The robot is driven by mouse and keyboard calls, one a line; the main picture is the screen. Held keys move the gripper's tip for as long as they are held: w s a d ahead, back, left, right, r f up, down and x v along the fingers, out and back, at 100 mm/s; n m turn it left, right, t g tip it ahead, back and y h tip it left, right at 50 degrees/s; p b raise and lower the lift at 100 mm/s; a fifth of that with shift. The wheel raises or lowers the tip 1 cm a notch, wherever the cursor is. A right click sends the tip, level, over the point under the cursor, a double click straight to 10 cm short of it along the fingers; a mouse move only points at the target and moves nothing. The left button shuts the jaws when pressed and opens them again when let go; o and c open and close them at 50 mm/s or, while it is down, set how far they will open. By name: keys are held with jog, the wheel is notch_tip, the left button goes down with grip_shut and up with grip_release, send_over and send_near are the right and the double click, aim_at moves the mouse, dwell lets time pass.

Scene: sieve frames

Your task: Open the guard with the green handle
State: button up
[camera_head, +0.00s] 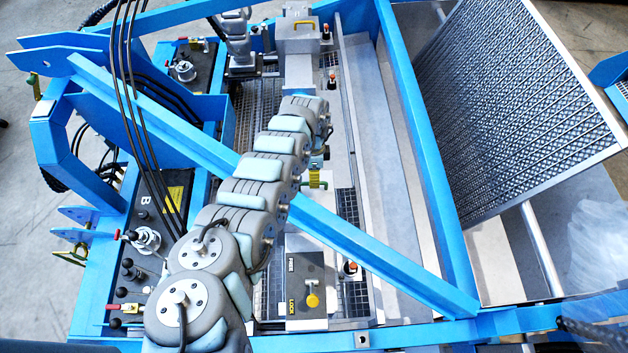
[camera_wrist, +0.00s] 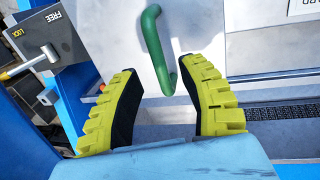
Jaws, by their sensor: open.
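The green handle (camera_wrist: 157,50) is a bent bar on a pale grey panel (camera_wrist: 205,30), which looks like the guard, in the wrist view. My gripper (camera_wrist: 163,72) has yellow ridged fingers with black pads. It is open, with the fingers wide apart. The lower end of the handle shows between the fingertips, nearer the right finger. I cannot tell whether a finger touches it. In the head view a small green and yellow part shows below the end of my arm; I cannot tell handle from fingers there.
A dark FREE/LOCK plate with a lever (camera_wrist: 30,65) stands left of my gripper in the wrist view. In the head view a blue diagonal beam (camera_head: 350,245) crosses near my arm. A FREE/LOCK box with a yellow knob (camera_head: 312,299) sits below. A large mesh sieve (camera_head: 520,110) stands tilted at right.

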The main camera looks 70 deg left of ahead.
jog(key=shift+d+f, duration=0.15)
jog(key=shift+f, duration=0.75)
grip_shut()
